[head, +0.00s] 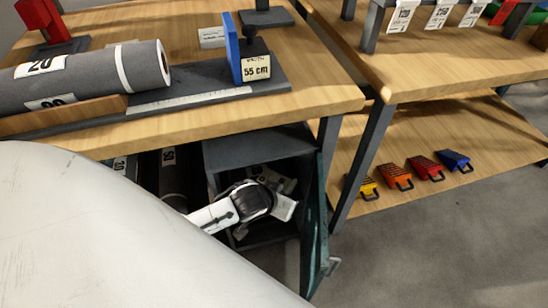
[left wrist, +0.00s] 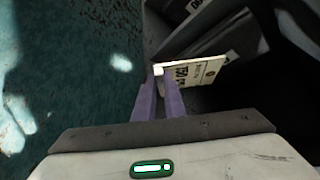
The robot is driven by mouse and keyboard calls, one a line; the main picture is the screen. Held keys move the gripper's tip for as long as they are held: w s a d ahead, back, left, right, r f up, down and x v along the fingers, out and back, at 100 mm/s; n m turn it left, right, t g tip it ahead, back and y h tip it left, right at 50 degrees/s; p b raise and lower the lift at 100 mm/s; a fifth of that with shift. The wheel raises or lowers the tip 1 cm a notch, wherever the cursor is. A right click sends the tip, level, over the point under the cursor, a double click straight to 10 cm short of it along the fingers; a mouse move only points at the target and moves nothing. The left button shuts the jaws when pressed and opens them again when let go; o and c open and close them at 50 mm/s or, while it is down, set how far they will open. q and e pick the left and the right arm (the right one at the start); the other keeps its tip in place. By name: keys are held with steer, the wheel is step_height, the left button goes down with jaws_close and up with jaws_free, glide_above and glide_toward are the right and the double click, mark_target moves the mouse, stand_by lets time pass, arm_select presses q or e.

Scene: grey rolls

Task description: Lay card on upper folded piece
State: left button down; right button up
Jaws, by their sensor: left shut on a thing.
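My left gripper (left wrist: 160,84) has its purple fingers closed on one edge of a cream card (left wrist: 196,74) with dark print, seen in the left wrist view. The card is tilted and sticks out to the right of the fingertips. Dark grey folded pieces (left wrist: 215,38) show just beyond the card; I cannot tell whether the card touches them. In the head view my left arm reaches into a dark open cabinet (head: 222,152) under the bench; the fingers and card are not clear there. My right gripper is not in view.
The cabinet's green door (head: 315,225) stands open, close to my wrist. Above, the wooden bench (head: 310,95) carries a grey roll (head: 95,75), a blue plate (head: 232,48) and a "55 cm" card (head: 256,68). Several coloured wedges (head: 396,175) lie on a low shelf at right.

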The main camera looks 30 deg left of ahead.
arm_select(q)
step_height(320, 180, down, 5)
steer(key=shift+r+b, duration=0.1)
steer(key=shift+b, duration=0.65)
steer(key=shift+w+a+r, duration=0.15)
steer(key=shift+w+a, duration=0.85)
steer(key=shift+a, duration=0.1)
steer(key=shift+w+a, duration=0.45)
steer(key=shift+a, duration=0.05)
steer(key=w+a+b, duration=0.1)
steer(key=w+a, duration=0.1)
steer(key=a, duration=0.1)
steer(key=shift+w+b, duration=0.25)
steer(key=shift+b, duration=0.1)
steer(key=shift+f+b, duration=0.3)
steer(key=shift+f, duration=0.35)
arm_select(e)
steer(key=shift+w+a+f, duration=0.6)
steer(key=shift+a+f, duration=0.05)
